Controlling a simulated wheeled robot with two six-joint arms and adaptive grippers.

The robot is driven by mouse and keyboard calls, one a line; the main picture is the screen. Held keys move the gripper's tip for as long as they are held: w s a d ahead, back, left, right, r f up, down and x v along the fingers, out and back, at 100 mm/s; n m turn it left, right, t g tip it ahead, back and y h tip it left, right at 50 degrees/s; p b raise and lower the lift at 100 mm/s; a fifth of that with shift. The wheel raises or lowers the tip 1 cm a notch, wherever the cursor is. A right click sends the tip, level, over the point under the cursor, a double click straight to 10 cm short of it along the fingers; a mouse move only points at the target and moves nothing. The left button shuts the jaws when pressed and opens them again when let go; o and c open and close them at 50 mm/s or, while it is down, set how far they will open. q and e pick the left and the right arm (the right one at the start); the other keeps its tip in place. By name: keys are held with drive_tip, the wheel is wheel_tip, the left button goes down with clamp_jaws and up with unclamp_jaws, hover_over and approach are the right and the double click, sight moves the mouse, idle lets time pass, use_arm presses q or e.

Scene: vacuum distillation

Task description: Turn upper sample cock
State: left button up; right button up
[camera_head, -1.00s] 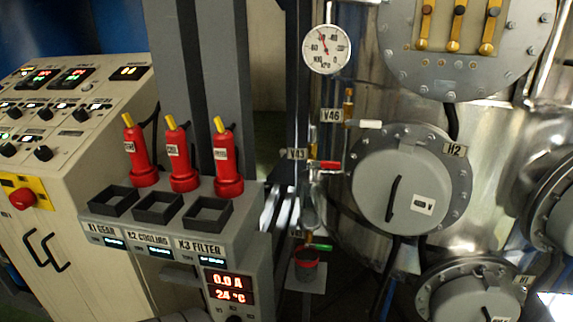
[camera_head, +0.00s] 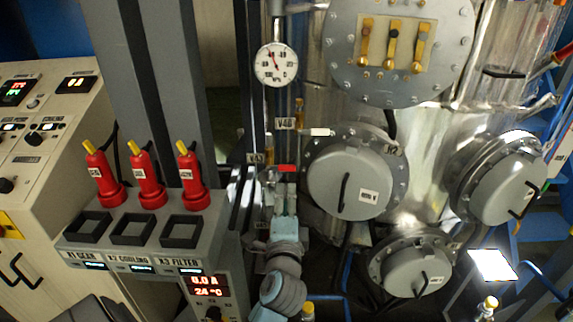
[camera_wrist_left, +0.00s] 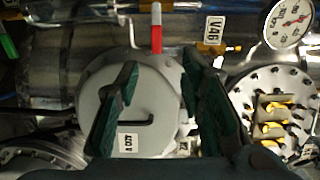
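The upper sample cock has a short red handle (camera_head: 287,168) by the V43 tag (camera_head: 255,158), on the thin piping left of the round H2 hatch. In the left wrist view the red handle (camera_wrist_left: 156,32) points down at the gap between my fingers, with a white part at its top. My left gripper (camera_head: 284,190) is just below the handle in the head view. In the left wrist view the left gripper (camera_wrist_left: 160,64) is open, one finger on each side of the gap, with nothing held. My arm hides the lower piping. My right gripper is not in view.
The H2 hatch (camera_head: 350,184) stands close right of the cock. A grey control box (camera_head: 215,250) with red plugs (camera_head: 147,180) is on the left.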

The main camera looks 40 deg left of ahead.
sight(287, 170)
use_arm(q)
drive_tip(key=x, duration=1.4)
drive_tip(key=shift+f, duration=0.25)
drive_tip(key=shift+c, duration=0.2)
clamp_jaws()
